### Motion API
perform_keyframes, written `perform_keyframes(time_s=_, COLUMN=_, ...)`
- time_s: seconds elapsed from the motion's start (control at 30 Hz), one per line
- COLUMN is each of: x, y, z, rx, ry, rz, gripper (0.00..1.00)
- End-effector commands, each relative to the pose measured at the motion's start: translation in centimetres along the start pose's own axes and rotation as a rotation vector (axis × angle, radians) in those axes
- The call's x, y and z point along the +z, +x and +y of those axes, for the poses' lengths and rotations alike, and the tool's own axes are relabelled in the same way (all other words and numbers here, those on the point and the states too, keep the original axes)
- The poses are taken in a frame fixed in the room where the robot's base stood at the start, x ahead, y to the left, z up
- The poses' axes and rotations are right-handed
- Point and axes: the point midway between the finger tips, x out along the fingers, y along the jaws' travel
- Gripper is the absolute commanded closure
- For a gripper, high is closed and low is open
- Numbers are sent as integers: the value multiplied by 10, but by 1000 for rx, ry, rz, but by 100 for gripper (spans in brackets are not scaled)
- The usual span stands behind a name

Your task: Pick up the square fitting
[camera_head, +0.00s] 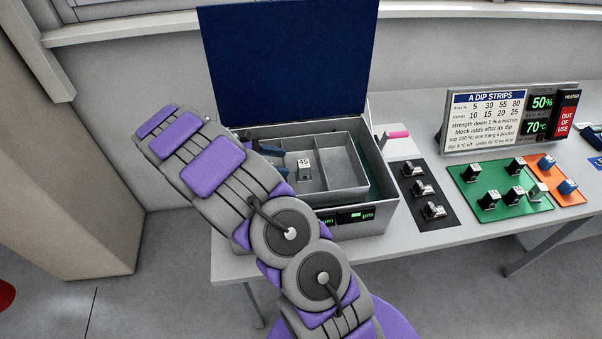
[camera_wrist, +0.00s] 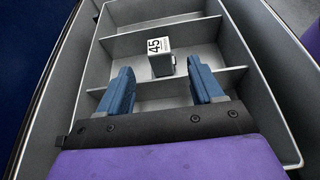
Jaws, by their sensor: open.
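A small silvery square-sided block, which I take to be the square fitting, carries a white label "45" and sits in a compartment of the grey divided tray (camera_head: 345,185). It shows in the head view (camera_head: 305,174) and the wrist view (camera_wrist: 160,63). My gripper (camera_wrist: 159,68) is open over the tray, its two blue fingers apart. In the wrist view the block appears between and just beyond the fingertips, with clear gaps on both sides. Nothing is held. In the head view my arm hides the tray's left part and most of my gripper.
The tray sits inside a grey box (camera_head: 375,215) with its blue lid (camera_head: 290,60) raised behind. Thin dividers (camera_wrist: 160,33) flank the block. To the right are a dark mat (camera_head: 422,205), green board (camera_head: 500,205) and orange board (camera_head: 572,197) with small blocks, and a sign (camera_head: 488,122).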

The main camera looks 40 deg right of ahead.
Motion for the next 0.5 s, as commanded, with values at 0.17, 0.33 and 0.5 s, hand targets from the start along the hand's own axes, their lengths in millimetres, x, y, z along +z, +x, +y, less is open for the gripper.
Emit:
perform_keyframes(time_s=0.17, x=-1, y=9, z=-1, rx=-1, ry=2, rz=-1, gripper=34)
perform_keyframes(time_s=0.33, x=-2, y=15, z=-4, rx=0, ry=4, rz=-5, gripper=34)
perform_keyframes(time_s=0.5, x=-2, y=40, z=-5, rx=-3, ry=3, rz=-8, gripper=34)
